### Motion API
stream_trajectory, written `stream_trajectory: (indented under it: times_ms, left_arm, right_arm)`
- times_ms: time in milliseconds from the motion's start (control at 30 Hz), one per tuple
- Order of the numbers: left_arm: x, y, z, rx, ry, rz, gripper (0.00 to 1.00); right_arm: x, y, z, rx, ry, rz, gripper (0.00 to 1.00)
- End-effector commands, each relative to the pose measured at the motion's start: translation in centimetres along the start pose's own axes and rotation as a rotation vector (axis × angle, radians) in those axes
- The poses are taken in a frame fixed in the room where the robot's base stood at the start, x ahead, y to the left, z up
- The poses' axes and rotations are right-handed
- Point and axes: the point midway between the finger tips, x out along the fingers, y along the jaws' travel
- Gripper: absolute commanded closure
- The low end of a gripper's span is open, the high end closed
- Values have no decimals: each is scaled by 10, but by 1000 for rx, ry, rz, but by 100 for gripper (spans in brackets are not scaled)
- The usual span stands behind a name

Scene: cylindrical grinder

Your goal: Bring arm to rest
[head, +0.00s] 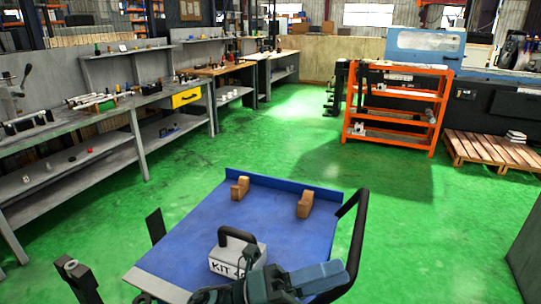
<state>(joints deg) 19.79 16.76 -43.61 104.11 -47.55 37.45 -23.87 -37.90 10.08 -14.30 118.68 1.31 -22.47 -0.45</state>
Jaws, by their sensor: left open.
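My left gripper (112,240) is at the lower left, its two dark fingers wide apart and nothing seen between them. It is beside the near left edge of a blue-topped cart (195,225). On the cart stands a pale box marked KIT (236,262) with a dark carrying handle. The gripper is apart from it, to its left. The box's lower right part and the end of its label are hidden.
Two brown blocks (304,204) stand at the cart's far edge. A black bar (357,225) rises at its right. Workbenches (95,122) line the left wall. An orange rack (440,112), a blue machine (427,43) and a pallet (490,152) are at the right. The green floor between is clear.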

Motion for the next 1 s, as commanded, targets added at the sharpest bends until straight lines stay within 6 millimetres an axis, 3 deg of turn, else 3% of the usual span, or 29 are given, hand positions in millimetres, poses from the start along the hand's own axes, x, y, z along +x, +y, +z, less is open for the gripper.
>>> stream_trajectory:
  times_ms: [133,267,400,533,600,733,1000]
  left_arm:
    - [-55,23,31,-431,-467,-34,57]
    - [-129,63,32,-804,-859,-43,57]
    - [-215,107,-8,-1179,-1255,-43,57]
    - [-273,131,-61,-1433,-1531,-39,57]
    - [-294,137,-86,-1530,-1637,-38,57]
    - [-315,141,-116,-1634,-1753,-36,57]
    - [-320,143,-125,-1665,-1786,-34,57]
  right_arm:
    - [-4,0,1,6,-12,3,100]
    - [-6,-1,1,13,-18,5,100]
    - [-7,0,1,16,-23,9,100]
    - [-7,1,4,16,-32,13,100]
    - [-7,2,5,16,-36,14,100]
    - [-6,4,4,15,-35,17,100]
    - [-4,5,0,14,-26,20,100]
